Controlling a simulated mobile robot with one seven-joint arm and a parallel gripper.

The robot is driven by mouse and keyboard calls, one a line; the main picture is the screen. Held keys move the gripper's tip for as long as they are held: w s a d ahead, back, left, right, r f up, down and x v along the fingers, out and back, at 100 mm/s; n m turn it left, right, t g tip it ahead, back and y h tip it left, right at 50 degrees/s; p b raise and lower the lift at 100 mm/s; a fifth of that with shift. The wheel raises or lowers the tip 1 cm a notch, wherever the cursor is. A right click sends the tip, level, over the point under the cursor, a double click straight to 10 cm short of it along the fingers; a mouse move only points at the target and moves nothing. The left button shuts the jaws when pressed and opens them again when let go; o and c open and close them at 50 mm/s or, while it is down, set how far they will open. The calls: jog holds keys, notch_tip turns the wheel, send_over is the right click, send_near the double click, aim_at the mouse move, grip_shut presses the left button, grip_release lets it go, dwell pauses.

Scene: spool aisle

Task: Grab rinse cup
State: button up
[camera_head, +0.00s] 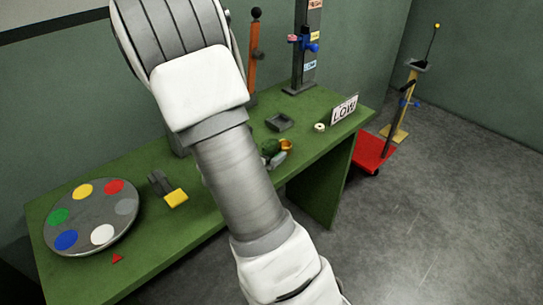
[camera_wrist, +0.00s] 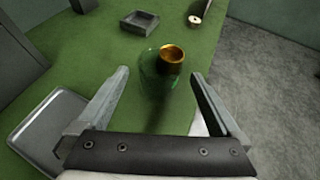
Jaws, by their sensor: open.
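A small cup with a gold-orange rim and a dark hollow (camera_wrist: 172,54) stands on the green table, and it also shows in the head view (camera_head: 286,146). A green, glassy-looking round body (camera_wrist: 152,70) adjoins it; I cannot tell whether the two are one piece. My gripper (camera_wrist: 160,76) is open, with one finger on each side of the green body and the cup just beyond the fingertips. No finger is seen touching either. In the head view my arm hides part of the table, and the gripper is mostly hidden.
A dark square tray (camera_head: 280,122) and a small pale ring (camera_head: 319,127) lie beyond the cup. A grey shallow tray (camera_wrist: 48,128) is left of my gripper. A LOW sign (camera_head: 344,109) stands near the table's right end. A colour-dot disc (camera_head: 92,217) lies left.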

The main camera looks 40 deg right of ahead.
jog(key=x, duration=0.4)
jog(key=shift+w+d+f+b, duration=0.15)
jog(key=shift+b, duration=0.15)
jog(key=shift+c, duration=0.3)
jog(key=c, duration=1.3)
